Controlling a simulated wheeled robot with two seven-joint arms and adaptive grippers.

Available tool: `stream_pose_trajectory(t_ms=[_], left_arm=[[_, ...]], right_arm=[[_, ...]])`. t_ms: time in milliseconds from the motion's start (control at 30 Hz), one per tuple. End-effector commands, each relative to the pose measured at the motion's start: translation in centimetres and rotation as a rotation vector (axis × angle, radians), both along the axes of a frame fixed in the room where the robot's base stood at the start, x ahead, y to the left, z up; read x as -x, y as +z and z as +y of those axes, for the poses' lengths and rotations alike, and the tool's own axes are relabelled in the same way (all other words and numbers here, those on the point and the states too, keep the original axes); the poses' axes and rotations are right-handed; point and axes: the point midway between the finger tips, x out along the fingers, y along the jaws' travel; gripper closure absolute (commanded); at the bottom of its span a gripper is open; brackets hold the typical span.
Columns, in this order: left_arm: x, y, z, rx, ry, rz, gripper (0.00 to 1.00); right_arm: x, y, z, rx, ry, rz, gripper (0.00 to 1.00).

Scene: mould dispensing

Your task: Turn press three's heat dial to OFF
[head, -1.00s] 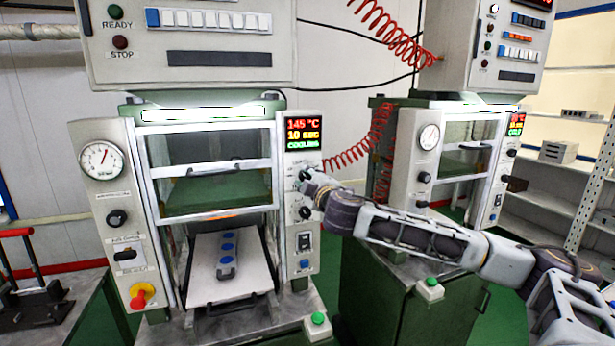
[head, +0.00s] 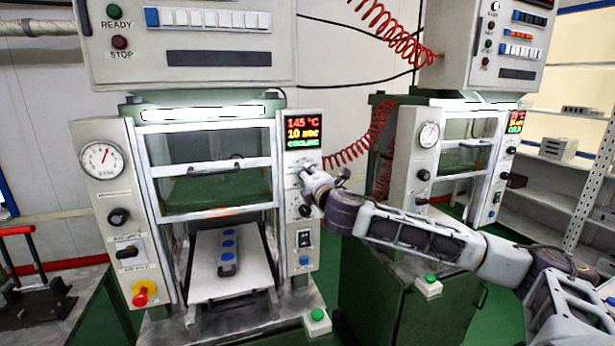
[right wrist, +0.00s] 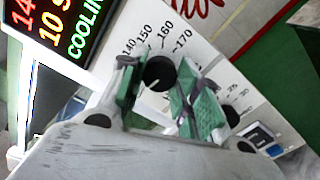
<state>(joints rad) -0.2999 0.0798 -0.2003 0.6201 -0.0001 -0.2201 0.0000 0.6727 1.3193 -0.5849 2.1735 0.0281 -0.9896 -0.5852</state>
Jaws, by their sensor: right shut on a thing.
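The heat dial (right wrist: 160,73) is a round black knob with a white pointer line, on the right-hand panel of the near press (head: 299,130). Numbers from 140 to 170 are printed around it in the right wrist view; an OFF mark is not visible. My right gripper (head: 312,176) is at this panel, just below the display. In the right wrist view its green-padded fingers (right wrist: 160,92) are on both sides of the dial, shut on it. In the head view the gripper hides the dial. The display (head: 303,132) reads 145 °C, 10 sec, cooling. My left gripper is not in view.
A second black knob (right wrist: 232,115) sits below the dial, with a switch (head: 304,239) under it. A tray with blue pieces (head: 260,270) juts from the press. A second press (head: 425,170) stands to the right, close to my right arm. A red coiled hose (head: 350,155) hangs between.

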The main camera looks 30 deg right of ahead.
Motion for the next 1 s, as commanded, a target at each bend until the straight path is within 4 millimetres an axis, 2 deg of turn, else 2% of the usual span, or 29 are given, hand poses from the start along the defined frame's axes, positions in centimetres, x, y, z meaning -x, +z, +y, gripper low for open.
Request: stream_pose_trajectory(t_ms=[400,900,933,1000], left_arm=[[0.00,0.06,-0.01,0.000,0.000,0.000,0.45],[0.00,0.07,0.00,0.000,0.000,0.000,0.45],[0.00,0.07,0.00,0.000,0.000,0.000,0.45],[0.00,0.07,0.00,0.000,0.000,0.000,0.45]], right_arm=[[0.01,0.56,-0.20,0.170,-0.005,0.031,0.92],[0.01,0.74,-0.26,0.189,-0.006,0.032,0.92],[0.01,0.74,-0.26,0.189,-0.006,0.032,0.64],[0.01,0.72,-0.25,0.189,-0.007,0.033,0.55]])
